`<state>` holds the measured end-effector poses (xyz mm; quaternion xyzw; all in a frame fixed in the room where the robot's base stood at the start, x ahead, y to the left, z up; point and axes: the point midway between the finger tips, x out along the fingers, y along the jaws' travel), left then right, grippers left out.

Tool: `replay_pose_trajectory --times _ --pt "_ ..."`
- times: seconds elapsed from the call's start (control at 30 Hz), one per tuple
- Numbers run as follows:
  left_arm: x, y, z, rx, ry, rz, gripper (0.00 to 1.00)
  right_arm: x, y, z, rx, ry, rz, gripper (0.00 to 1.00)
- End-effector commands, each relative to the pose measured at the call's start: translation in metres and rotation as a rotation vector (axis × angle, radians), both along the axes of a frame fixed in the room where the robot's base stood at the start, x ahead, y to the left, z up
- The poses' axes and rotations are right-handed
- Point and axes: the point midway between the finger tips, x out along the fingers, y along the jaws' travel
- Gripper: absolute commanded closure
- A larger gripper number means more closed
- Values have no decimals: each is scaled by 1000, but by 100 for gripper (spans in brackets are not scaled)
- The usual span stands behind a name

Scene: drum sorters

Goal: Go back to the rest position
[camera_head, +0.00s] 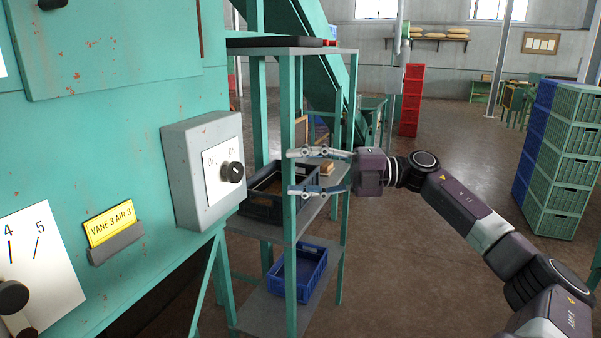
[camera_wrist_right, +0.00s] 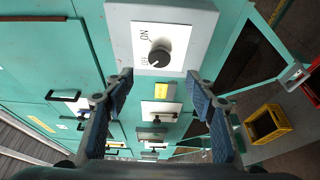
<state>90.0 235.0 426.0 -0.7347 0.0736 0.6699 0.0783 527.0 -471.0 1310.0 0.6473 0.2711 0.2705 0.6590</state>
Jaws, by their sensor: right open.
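My right gripper (camera_head: 291,173) is open and empty in the head view, its fingers pointing left. It is in the air to the right of a grey switch box (camera_head: 182,150) on the green machine, apart from it. The box has a white plate and a black knob (camera_head: 232,172). In the right wrist view my right gripper (camera_wrist_right: 166,100) shows two parted blue-padded fingers. The knob (camera_wrist_right: 160,56) shows beyond them, on a plate marked ON and a second, hard-to-read word. My left gripper is not in view.
A green shelf rack (camera_head: 292,240) stands behind the gripper, with a black crate (camera_head: 262,208) and a blue crate (camera_head: 322,262). Green crates (camera_head: 566,150) are stacked at right, red crates (camera_head: 411,100) at the back. A yellow label (camera_head: 110,226) sits on the machine. Brown floor (camera_head: 410,270) is open.

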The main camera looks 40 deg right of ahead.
Motion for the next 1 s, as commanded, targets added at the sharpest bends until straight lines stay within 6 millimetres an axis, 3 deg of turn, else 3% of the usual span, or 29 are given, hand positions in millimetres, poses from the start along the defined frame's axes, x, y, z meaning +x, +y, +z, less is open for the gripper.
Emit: replay_pose_trajectory --times 0.57,0.67,0.77,0.83,1.0 --pt "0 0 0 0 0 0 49 0 -1 0 2 1 -2 49" --pt "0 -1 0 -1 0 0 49 4 -11 -11 38 7 -33 49" --pt "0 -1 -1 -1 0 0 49 13 -39 -42 134 31 -124 49" --pt "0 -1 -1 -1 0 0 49 21 -67 -77 225 58 -219 49" --pt "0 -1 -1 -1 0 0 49 26 -127 -192 435 161 -475 49"
